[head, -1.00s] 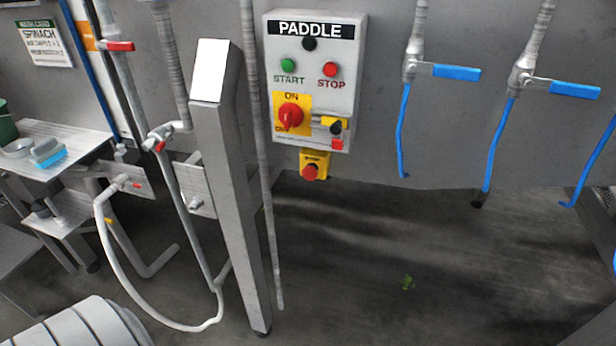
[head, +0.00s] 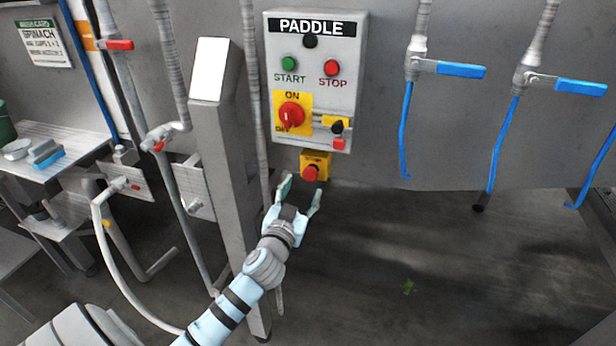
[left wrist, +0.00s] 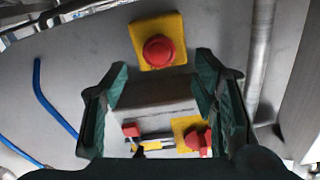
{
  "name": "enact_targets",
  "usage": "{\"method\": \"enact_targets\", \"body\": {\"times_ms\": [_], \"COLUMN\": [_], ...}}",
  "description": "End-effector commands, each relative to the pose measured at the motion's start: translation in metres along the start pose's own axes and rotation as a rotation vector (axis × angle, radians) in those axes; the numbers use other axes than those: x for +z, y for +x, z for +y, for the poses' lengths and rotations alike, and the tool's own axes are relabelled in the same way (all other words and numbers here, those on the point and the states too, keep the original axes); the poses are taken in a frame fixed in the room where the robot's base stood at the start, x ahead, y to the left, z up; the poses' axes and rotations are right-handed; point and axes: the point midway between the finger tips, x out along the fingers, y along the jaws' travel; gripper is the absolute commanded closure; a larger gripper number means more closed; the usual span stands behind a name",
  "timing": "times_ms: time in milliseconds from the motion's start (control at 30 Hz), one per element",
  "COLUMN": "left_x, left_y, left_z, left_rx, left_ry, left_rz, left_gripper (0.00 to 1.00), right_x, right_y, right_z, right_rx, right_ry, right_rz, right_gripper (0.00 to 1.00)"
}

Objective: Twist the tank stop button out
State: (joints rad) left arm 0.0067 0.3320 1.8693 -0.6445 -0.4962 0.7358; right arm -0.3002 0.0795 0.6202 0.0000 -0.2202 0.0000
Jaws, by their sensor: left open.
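The tank stop button is a red mushroom knob (head: 311,173) on a yellow box below the PADDLE control panel (head: 314,80). It also shows in the left wrist view (left wrist: 159,51), at the upper middle, beyond the fingertips. My left gripper (head: 299,190) is open and empty, just below and left of the button in the head view, with its fingers pointing up at it. In the left wrist view its two dark green fingers (left wrist: 163,78) stand wide apart, and neither touches the button. My right gripper is not in view.
The panel above carries a red rotary switch (head: 291,116), a green START button (head: 289,64) and a red STOP button (head: 332,68). A steel post (head: 225,180) stands close left of my arm. Blue-handled valves (head: 461,70) hang at right.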

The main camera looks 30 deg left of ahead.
Motion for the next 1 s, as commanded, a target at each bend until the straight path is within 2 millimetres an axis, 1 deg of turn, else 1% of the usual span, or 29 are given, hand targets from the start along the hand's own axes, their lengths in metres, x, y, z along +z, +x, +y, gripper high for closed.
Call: {"method": "enact_targets", "body": {"times_ms": [33, 100, 200, 333, 567, 600, 667, 700, 867, 900, 1000], "left_x": [-0.002, -0.002, 0.000, 0.000, 0.000, 0.000, 0.001, 0.001, 0.001, 0.001, 0.001], "left_y": [0.014, 0.030, 0.047, 0.057, 0.058, 0.058, 0.058, 0.058, 0.058, 0.058, 0.058], "left_z": [0.000, 0.000, 0.000, 0.000, 0.001, 0.001, 0.001, 0.001, 0.001, 0.001, 0.001], "left_rx": [-0.001, 0.000, 0.000, 0.002, 0.002, 0.002, 0.002, 0.002, 0.002, 0.002, 0.002], "left_ry": [-0.001, -0.001, 0.001, 0.001, 0.001, 0.001, 0.001, 0.001, 0.001, 0.001, 0.004], "left_rz": [0.001, 0.001, 0.000, 0.000, 0.000, 0.000, 0.000, 0.000, 0.000, 0.000, 0.000], "left_gripper": [0.46, 0.46, 0.46, 0.46, 0.46, 0.50, 0.59, 0.66, 0.91, 0.94, 0.94], "right_x": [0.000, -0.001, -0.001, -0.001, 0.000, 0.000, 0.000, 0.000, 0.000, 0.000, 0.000], "right_y": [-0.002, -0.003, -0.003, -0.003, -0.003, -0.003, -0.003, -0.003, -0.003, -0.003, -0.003], "right_z": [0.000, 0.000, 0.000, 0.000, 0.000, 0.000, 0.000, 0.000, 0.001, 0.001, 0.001], "right_rx": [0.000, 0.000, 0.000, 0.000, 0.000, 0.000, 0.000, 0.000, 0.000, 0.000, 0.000], "right_ry": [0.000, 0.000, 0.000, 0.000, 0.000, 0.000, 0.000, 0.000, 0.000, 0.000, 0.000], "right_rz": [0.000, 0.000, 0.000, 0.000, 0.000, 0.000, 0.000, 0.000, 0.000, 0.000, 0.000], "right_gripper": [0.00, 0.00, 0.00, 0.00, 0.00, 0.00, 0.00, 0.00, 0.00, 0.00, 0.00]}}
